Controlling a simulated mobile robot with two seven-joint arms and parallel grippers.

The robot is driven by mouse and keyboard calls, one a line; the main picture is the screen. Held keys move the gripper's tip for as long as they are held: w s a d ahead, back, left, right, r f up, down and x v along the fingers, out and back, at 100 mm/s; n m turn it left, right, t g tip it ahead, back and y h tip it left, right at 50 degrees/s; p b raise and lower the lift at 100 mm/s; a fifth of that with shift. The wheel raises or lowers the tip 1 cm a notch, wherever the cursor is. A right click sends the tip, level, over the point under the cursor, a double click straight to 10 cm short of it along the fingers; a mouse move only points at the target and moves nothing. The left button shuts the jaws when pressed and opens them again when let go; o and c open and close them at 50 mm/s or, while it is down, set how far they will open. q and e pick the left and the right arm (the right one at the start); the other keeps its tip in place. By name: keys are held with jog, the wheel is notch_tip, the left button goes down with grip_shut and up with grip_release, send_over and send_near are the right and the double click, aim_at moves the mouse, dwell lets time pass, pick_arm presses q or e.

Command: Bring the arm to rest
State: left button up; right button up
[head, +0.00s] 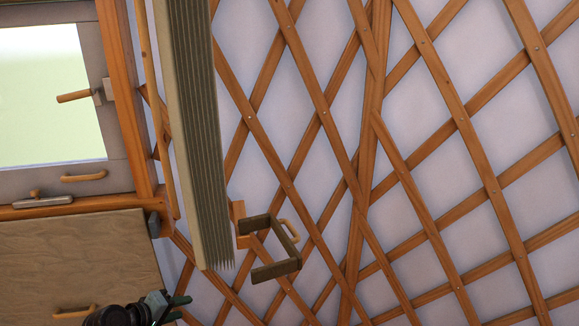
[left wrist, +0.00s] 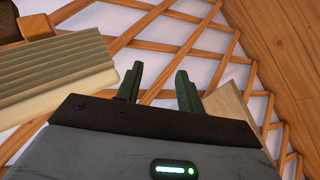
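My left gripper (head: 180,307) is at the bottom edge of the head view, in front of the lower right corner of a beige panel. Its two dark green fingers stand apart. In the left wrist view the left gripper (left wrist: 159,88) is open, with nothing between the fingers and the lattice wall behind them. Most of the left arm is outside the head view. My right gripper shows in neither view.
A ribbed beige board (head: 195,130) hangs right of the window (head: 45,100); a ribbed board (left wrist: 60,75) shows left of the fingers. A dark bracket (head: 275,271) sits on the lattice wall (head: 440,150). The beige panel (head: 75,260) has a wooden handle.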

pick_arm(q)
jog(key=w+a+r+m+t+y, duration=0.5)
jog(key=a+r+m+t+y, duration=0.15)
jog(key=a+m, duration=0.4)
jog(key=s+d+f+g+h, duration=0.1)
jog(key=s+d+f, duration=0.3)
jog(key=s+f, duration=0.25)
jog(key=s+d+f+g, duration=0.2)
jog(key=s+d+f, duration=0.25)
jog(key=s, duration=0.35)
jog(key=s+d+f+g+h, duration=0.1)
jog(key=s+d+f, duration=0.2)
jog(key=s+f, duration=0.4)
jog(key=s+d+f+g, duration=0.1)
jog(key=s+d, duration=0.2)
jog(key=s, duration=0.9)
jog(key=s+d+f+g, duration=0.1)
jog(key=s+d, duration=0.3)
jog(key=s, duration=0.8)
jog(key=shift+d+f+g+h, duration=0.2)
jog(key=shift+f+g+h, duration=0.15)
jog(key=shift+g, duration=0.2)
